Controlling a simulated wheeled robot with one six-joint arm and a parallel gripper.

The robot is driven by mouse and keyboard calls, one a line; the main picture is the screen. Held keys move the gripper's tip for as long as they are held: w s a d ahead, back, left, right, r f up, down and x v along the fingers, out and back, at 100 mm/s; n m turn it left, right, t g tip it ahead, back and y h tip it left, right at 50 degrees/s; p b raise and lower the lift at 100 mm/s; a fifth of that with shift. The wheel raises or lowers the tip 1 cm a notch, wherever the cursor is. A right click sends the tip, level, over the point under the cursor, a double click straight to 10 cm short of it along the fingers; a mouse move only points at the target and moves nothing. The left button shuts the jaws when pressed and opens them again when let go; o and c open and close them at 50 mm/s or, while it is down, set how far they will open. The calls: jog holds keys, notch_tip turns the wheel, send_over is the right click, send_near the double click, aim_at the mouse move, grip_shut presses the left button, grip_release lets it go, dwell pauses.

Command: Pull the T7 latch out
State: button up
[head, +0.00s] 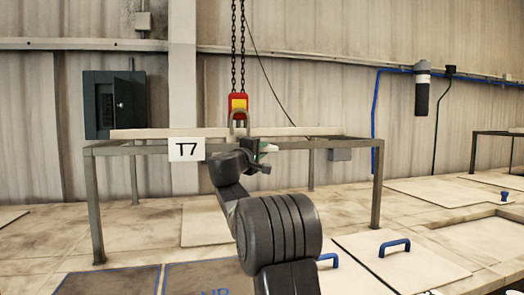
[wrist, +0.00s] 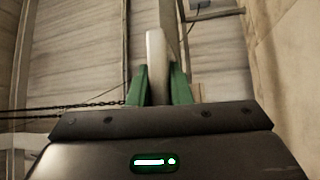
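The T7 sign (head: 187,149) hangs on the front left of a metal frame (head: 95,205). My gripper (head: 266,150) is at the frame's top rail, right of the sign and just below the hoist hook. In the wrist view, its two green fingers (wrist: 160,85) stand close together on both sides of a pale, round-ended bar (wrist: 156,55). The bar fills the gap between them, and I see no space on either side. It may be the T7 latch, but no label shows on it. The far side of the bar is hidden.
A red and yellow hoist block (head: 238,104) hangs on chains right above my gripper. A pale beam (head: 140,133) lies along the frame top. Floor covers with blue handles (head: 395,246) lie at the front right. A dark wall box (head: 113,105) is behind left.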

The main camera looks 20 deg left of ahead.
grip_shut()
jog(key=shift+s+d+f+b, duration=0.25)
jog(key=shift+s+b, duration=0.1)
jog(key=shift+b, duration=0.35)
jog(key=s+d+b, duration=0.4)
jog(key=s+b, duration=0.1)
jog(key=shift+r, duration=0.25)
jog(key=shift+s, duration=0.1)
jog(key=o, duration=0.6)
grip_release()
jog(key=shift+a, duration=0.1)
